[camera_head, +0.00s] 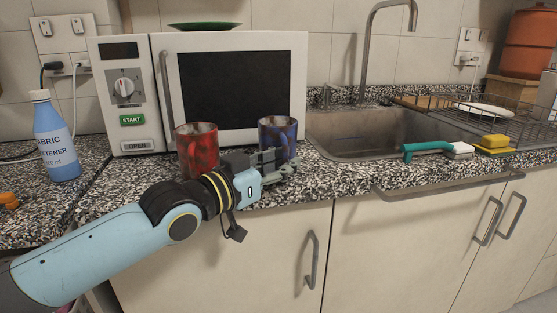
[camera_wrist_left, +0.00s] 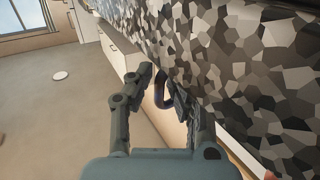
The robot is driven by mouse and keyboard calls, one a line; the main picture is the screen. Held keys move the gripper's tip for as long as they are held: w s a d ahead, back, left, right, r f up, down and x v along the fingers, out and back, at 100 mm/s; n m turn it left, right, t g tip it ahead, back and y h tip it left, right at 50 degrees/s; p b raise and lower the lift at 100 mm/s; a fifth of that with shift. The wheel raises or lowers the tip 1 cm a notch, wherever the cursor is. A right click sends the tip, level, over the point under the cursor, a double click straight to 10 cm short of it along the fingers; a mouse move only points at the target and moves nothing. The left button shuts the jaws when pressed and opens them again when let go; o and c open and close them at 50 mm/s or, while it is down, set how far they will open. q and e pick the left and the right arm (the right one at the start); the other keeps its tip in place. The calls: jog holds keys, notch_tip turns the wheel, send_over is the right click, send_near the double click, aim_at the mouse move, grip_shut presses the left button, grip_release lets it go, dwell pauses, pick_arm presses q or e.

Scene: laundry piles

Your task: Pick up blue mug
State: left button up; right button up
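A blue mug (camera_head: 279,134) stands on the speckled counter in front of the microwave in the head view. My left gripper (camera_head: 277,166) is in front of it and overlaps its lower part. In the left wrist view, a dark blue curved piece (camera_wrist_left: 161,92), which looks like the mug's handle, lies between the two fingers of my left gripper (camera_wrist_left: 158,80). The fingers are apart, and the piece is closer to the right finger. I cannot tell whether they touch it. The mug's lower front is partly hidden by the gripper. My right gripper is not in view.
A red mug (camera_head: 196,145) stands just left of the blue mug, behind my left wrist. The microwave (camera_head: 300,80) is behind both. A softener bottle (camera_head: 55,140) stands at the left. The sink (camera_head: 350,135), a teal brush (camera_head: 428,148) and a yellow sponge (camera_head: 494,142) are at the right.

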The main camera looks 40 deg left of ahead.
pick_arm(q)
jog(key=shift+w, duration=0.25)
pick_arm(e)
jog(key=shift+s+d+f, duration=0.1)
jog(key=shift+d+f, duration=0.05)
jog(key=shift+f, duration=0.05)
pick_arm(q)
jog(key=shift+c, duration=0.3)
grip_shut()
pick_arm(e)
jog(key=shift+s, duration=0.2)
pick_arm(q)
jog(key=shift+r, duration=0.15)
